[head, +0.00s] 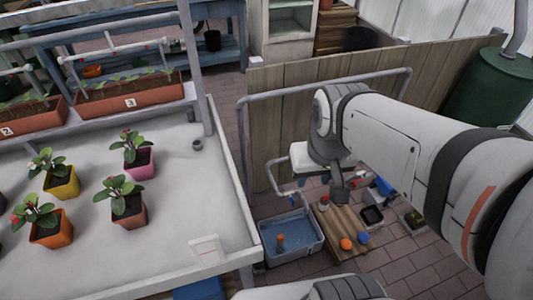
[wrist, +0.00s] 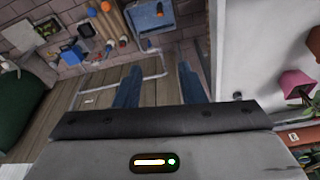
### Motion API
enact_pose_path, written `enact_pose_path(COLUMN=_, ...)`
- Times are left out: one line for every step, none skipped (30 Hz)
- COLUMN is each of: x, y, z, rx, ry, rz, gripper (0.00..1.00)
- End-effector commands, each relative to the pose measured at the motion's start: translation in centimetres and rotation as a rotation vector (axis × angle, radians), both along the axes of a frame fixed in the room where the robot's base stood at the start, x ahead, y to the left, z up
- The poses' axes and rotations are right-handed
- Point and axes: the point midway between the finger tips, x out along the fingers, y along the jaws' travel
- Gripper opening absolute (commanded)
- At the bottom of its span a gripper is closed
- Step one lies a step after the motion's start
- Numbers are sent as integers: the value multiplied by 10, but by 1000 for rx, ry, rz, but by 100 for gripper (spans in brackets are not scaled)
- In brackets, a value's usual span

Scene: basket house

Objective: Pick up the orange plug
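In the head view a round orange piece (head: 346,243), which may be the orange plug, sits on a wooden board (head: 340,222) on the floor. It also shows at the top of the wrist view (wrist: 105,6). Another small orange-topped piece (head: 280,239) is in the blue tray (head: 305,247) to its left; it shows in the wrist view too (wrist: 159,9). I cannot tell for certain which is the plug. My gripper (wrist: 159,86) has two blue fingers standing apart with nothing between them. It is well away from both orange pieces.
A blue round piece (head: 363,238) lies beside the orange one. A grey pipe rail (head: 315,87) and wooden fence (head: 350,80) stand behind. The white table (head: 180,190) with potted plants is to the left. A dark green barrel (head: 487,90) is at right.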

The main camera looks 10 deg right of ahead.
Motion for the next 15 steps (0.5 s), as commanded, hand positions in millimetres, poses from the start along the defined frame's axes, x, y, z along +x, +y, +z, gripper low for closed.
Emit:
enact_pose_path(x=0, y=0, z=0, rx=0, ry=0, rz=0, gripper=36)
enact_pose_path(x=0, y=0, z=0, rx=0, ry=0, rz=0, gripper=36)
enact_pose_path(x=0, y=0, z=0, rx=0, ry=0, rz=0, gripper=36)
enact_pose_path(x=0, y=0, z=0, rx=0, ry=0, rz=0, gripper=37)
enact_pose_path(x=0, y=0, z=0, rx=0, ry=0, rz=0, gripper=40)
enact_pose_path(x=1, y=0, z=-1, rx=0, ry=1, rz=0, gripper=43)
enact_pose_path(x=2, y=0, z=-3, rx=0, ry=2, rz=1, gripper=45)
enact_pose_path(x=4, y=0, z=-6, rx=0, ry=4, rz=2, gripper=48)
enact_pose_path(x=7, y=0, z=-11, rx=-1, ry=7, rz=4, gripper=51)
enact_pose_path(x=11, y=0, z=-16, rx=-1, ry=9, rz=5, gripper=54)
enact_pose_path(x=15, y=0, z=-22, rx=-2, ry=13, rz=7, gripper=56)
enact_pose_path(x=23, y=-2, z=-33, rx=-2, ry=19, rz=6, gripper=58)
enact_pose_path(x=29, y=-3, z=-41, rx=-3, ry=23, rz=7, gripper=58)
enact_pose_path(x=36, y=-3, z=-50, rx=-3, ry=27, rz=9, gripper=58)
enact_pose_path(x=46, y=-3, z=-64, rx=-3, ry=35, rz=15, gripper=58)
